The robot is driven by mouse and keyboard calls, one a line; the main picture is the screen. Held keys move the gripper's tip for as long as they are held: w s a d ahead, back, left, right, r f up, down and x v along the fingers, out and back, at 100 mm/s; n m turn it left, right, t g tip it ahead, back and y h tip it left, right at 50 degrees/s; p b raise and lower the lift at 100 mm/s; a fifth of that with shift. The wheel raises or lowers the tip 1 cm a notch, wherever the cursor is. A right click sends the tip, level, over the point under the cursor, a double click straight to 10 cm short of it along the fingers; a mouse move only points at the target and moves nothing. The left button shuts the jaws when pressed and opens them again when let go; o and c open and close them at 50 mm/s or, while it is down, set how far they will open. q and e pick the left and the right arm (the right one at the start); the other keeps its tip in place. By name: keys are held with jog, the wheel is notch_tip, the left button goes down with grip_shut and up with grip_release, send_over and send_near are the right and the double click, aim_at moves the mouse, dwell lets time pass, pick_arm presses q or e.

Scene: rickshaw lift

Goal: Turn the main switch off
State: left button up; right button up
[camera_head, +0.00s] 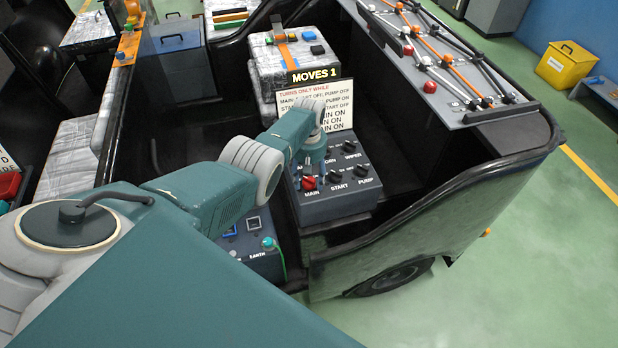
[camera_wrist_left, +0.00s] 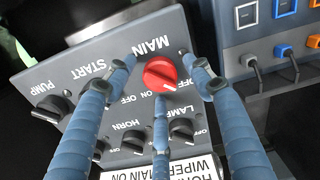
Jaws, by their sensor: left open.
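The main switch is a red knob (camera_head: 309,183) above the label MAIN, at the front left of a grey switch box (camera_head: 335,207). In the left wrist view the red knob (camera_wrist_left: 160,73) has a pale pointer line near the ON and OFF marks; I cannot tell which it points at. My left gripper (camera_head: 315,165) reaches down over the box just behind the knob. In the left wrist view its blue fingers (camera_wrist_left: 162,82) are open and spread around the knob, without clear contact. My right gripper is not in view.
Black START (camera_head: 335,174) and PUMP (camera_head: 361,171) knobs sit close by, with HORN, LAMP and WIPER behind. A sign (camera_head: 320,97) reading MOVES 1 and switch rules is partly hidden by my arm.

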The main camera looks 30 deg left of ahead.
aim_at(309, 178)
pick_arm(q)
jog(key=shift+r, duration=0.15)
notch_tip(309, 178, up, 12)
dwell(0.5)
dwell(0.3)
